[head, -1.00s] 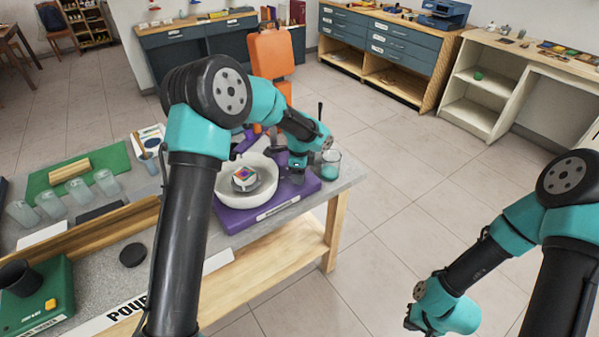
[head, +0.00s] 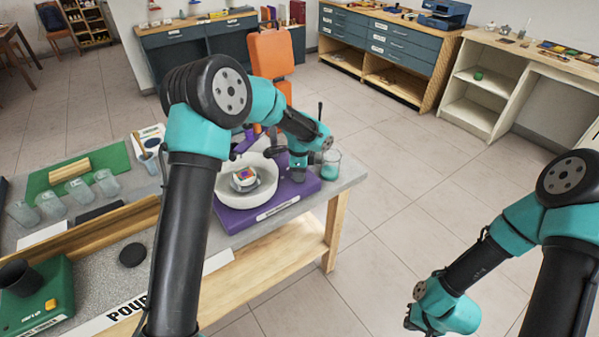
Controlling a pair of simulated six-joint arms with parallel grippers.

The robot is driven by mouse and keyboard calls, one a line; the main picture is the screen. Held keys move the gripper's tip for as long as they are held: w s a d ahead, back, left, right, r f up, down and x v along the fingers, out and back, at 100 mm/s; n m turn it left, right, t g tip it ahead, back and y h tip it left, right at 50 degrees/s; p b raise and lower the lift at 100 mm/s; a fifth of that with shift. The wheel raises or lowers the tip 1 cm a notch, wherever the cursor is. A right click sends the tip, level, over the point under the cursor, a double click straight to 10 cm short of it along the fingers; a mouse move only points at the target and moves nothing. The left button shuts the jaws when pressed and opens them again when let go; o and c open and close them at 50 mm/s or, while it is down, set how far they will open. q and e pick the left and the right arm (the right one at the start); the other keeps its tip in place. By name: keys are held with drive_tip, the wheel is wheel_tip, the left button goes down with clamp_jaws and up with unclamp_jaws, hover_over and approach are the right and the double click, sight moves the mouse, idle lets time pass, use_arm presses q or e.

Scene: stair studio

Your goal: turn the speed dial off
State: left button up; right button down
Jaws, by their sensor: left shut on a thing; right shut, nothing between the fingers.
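The purple wheel machine (head: 238,218) stands at the right end of the grey worktable, with a white basin (head: 263,196) on it. A small multicoloured cube (head: 243,178) sits on the wheel inside the basin. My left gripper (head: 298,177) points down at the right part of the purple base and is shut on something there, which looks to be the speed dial. The dial itself is hidden behind the gripper. My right gripper (head: 409,322) is shut and empty, over the floor at the lower right, well apart from the table.
A green mat (head: 50,178), several clear cups (head: 78,189) and a black disc (head: 132,255) lie to the left.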

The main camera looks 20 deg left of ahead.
use_arm(q)
drive_tip(key=n, duration=0.4)
drive_tip(key=shift+n, duration=2.2)
drive_tip(key=o, duration=0.9)
drive_tip(key=shift+o, duration=0.2)
drive_tip(key=shift+r, duration=0.15)
wheel_tip(320, 180, up, 17)
